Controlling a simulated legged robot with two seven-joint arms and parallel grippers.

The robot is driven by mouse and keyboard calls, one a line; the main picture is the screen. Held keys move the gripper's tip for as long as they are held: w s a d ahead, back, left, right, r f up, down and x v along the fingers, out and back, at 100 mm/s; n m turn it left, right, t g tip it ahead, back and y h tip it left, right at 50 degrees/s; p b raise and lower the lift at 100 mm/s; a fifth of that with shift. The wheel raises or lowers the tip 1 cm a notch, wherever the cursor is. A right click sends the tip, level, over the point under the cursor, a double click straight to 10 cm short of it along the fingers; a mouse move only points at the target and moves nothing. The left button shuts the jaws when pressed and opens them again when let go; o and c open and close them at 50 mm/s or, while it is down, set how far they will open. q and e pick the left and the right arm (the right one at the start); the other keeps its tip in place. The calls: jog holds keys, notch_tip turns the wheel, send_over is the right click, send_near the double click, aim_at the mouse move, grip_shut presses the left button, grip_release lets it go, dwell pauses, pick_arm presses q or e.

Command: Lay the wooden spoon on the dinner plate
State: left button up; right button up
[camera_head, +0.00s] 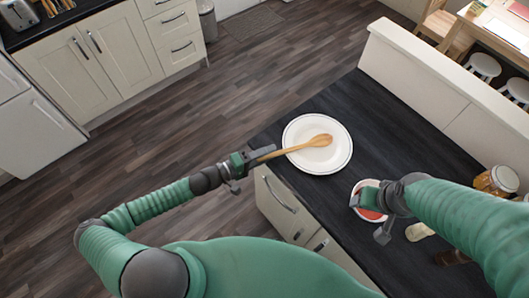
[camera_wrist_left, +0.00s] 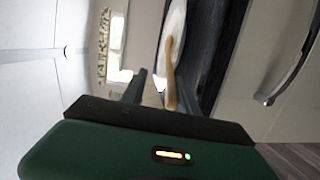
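The white dinner plate (camera_head: 302,128) with a dark rim line lies on the dark counter; it also shows in the left wrist view (camera_wrist_left: 176,25). The wooden spoon (camera_head: 300,147) has its bowl over the middle of the plate, and its handle reaches out past the counter edge to my left gripper (camera_head: 266,154). In the left wrist view the spoon (camera_wrist_left: 170,75) lies between the dark fingers, with a gap beside the left finger, so the gripper looks open around the handle. My right gripper (camera_head: 364,200) is over a white bowl with red inside (camera_head: 373,214); its fingers are unclear.
Jars (camera_head: 497,180) stand at the counter's right, near my right arm. A small pale bottle (camera_head: 419,231) lies by the bowl. A low white wall (camera_head: 440,85) bounds the counter's far side. Dark counter (camera_head: 345,98) beyond the plate is clear.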

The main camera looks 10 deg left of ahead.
pick_arm(q)
jog(key=shift+d, duration=0.6)
jog(key=shift+a, duration=0.4)
jog(key=b+v, duration=0.4)
jog(key=v, duration=1.2)
jog(key=shift+s, duration=0.3)
pick_arm(e)
jog(key=f, duration=0.4)
jog(key=shift+d+f, duration=0.1)
jog(key=shift+d, duration=0.15)
pick_arm(q)
jog(key=shift+a, duration=0.15)
